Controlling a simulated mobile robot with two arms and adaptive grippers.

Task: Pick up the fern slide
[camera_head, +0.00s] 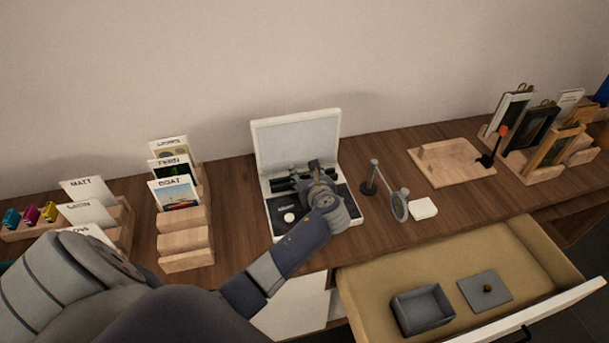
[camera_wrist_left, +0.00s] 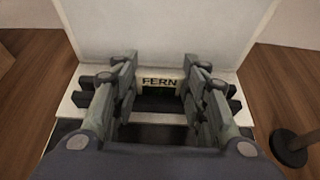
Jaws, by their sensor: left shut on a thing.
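The fern slide (camera_wrist_left: 159,82) shows its pale edge lettered FERN in the left wrist view, with a dark green patch below. It is between the fingers of my left gripper (camera_wrist_left: 160,92), at the back of an open white case (camera_head: 297,134). My left gripper (camera_head: 308,178) is shut on the slide, with one finger on each side. The slide is hardly visible in the head view, hidden by the gripper. I cannot tell whether it is clear of its slot. My right gripper is not in view.
Wooden card racks (camera_head: 185,240) stand left of the case. A magnifier on a stand (camera_head: 398,205) and a white block (camera_head: 423,208) are at its right. Further right are a wooden board (camera_head: 450,165) and framed pieces. An open drawer (camera_head: 440,262) juts out in front.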

